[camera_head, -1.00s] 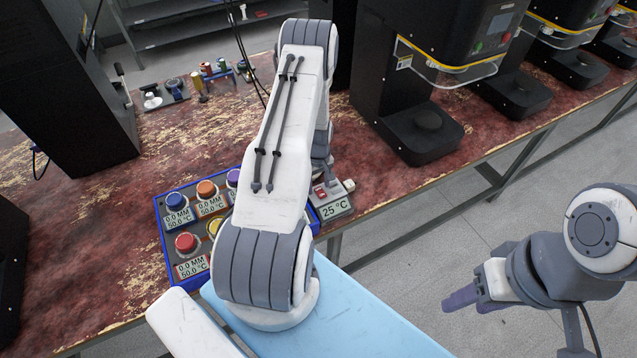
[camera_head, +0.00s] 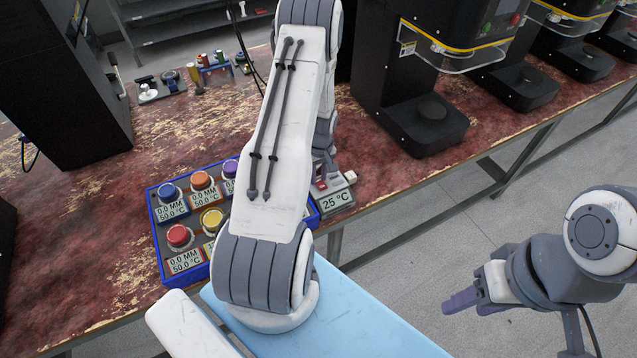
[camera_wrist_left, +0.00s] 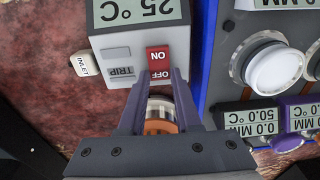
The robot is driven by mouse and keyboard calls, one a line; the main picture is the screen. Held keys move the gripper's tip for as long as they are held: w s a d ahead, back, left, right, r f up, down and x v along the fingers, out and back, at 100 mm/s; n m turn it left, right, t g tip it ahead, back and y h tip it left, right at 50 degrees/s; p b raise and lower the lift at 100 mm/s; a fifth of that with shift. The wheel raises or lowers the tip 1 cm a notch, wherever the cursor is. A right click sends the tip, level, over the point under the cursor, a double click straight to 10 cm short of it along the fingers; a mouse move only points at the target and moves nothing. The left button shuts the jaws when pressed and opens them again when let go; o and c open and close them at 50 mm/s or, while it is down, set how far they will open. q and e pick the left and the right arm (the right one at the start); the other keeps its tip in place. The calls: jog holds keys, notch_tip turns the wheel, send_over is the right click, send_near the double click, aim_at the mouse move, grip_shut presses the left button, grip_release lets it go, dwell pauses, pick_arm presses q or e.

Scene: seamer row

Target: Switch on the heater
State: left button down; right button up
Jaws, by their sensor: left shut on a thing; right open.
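The heater control (camera_head: 333,198) is a small grey box with a 25 °C display at the bench's front edge. It also shows upside down in the left wrist view (camera_wrist_left: 118,50). Its red rocker switch (camera_wrist_left: 159,61) is marked ON and OFF, with a TRIP label beside it. My left gripper (camera_wrist_left: 164,75) has its fingertips at the OFF end of the switch; contact cannot be told. It is shut on a small cylinder (camera_wrist_left: 160,118) with a silver ring and orange part, partly hidden between the fingers. My right gripper (camera_head: 462,299) is open and empty over the floor.
A blue tray (camera_head: 158,232) with several coloured knobs and labels stands directly beside the heater control, partly hidden by my left arm. Black seaming machines (camera_head: 420,125) line the bench behind and to the right. An INLET plug (camera_wrist_left: 84,64) sticks out from the control's side.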

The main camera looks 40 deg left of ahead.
aim_at(324, 188)
pick_arm(q)
jog(key=shift+w+d+t+y+b, duration=0.2)
jog(key=shift+t+y+b, duration=0.55)
jog(key=shift+b, duration=5.95)
jog(key=shift+r+y+b, duration=0.15)
jog(key=shift+y+b, duration=0.1)
jog(key=shift+b, duration=0.3)
jog(key=shift+s+d+r+g, duration=0.1)
jog(key=shift+g, duration=0.15)
jog(key=c, duration=0.6)
grip_release()
jog(key=shift+s, duration=0.15)
jog(key=p+v, duration=0.1)
jog(key=v, duration=0.9)
jog(key=shift+r, duration=0.15)
